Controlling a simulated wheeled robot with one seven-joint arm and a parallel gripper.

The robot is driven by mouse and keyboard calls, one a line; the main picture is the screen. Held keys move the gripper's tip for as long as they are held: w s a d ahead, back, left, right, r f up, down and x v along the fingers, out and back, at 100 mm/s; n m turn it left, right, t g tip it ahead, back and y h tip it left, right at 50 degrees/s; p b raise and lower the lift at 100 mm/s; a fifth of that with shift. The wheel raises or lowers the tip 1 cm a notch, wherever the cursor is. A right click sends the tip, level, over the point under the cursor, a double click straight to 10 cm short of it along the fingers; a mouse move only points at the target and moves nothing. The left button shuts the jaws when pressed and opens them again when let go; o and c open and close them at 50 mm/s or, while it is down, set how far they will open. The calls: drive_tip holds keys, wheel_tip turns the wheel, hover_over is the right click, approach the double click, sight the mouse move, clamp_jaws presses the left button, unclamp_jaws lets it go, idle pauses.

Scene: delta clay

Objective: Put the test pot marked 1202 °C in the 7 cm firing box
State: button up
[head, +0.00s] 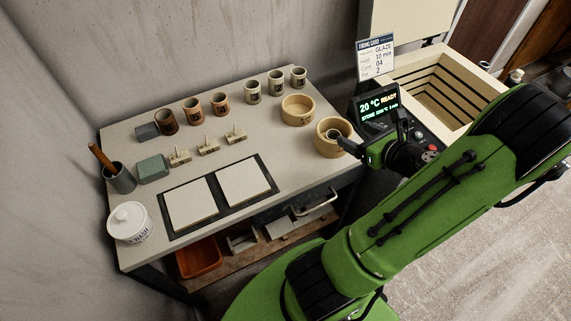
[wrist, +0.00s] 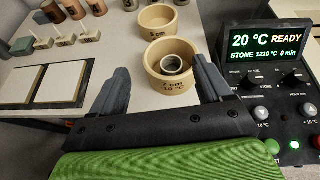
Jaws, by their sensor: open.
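The 7 cm firing box (wrist: 168,86) is a round tan box labelled "7 cm" in the wrist view; it stands near the table's right edge in the head view (head: 333,152). A small pale pot (wrist: 173,64) is inside it, upright; no mark on the pot is readable. My gripper (wrist: 160,64) is open and empty, its dark fingers spread to either side of the box in the wrist view. In the head view my gripper (head: 372,132) is at the box's right. I cannot tell whether the pot touches the box wall.
Brown pots (head: 193,110) and pale pots (head: 276,87) line the table's back. The kiln controller (wrist: 265,45) reads 20 °C READY. An open kiln (head: 435,85) is at right. White tiles (head: 190,203) lie at the front.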

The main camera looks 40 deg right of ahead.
drive_tip(key=w+a+r+n+g+y, duration=0.2)
drive_tip(key=w+a+n+g, duration=0.2)
drive_tip(key=a+n, duration=0.7)
drive_tip(key=w+a+r+n+g+y, duration=0.2)
drive_tip(key=w+a+r+n+g, duration=0.15)
drive_tip(key=a+n, duration=0.75)
drive_tip(key=s+a+r+n+h, duration=0.1)
drive_tip(key=s+a+r+n, duration=0.5)
drive_tip(key=n, duration=0.9)
drive_tip(key=s+a, duration=0.3)
drive_tip(key=s, duration=0.1)
drive_tip(key=shift+a+r+h, duration=0.2)
drive_tip(key=shift+r+h, duration=0.15)
drive_tip(key=shift+h, duration=0.05)
drive_tip(key=shift+r, duration=0.1)
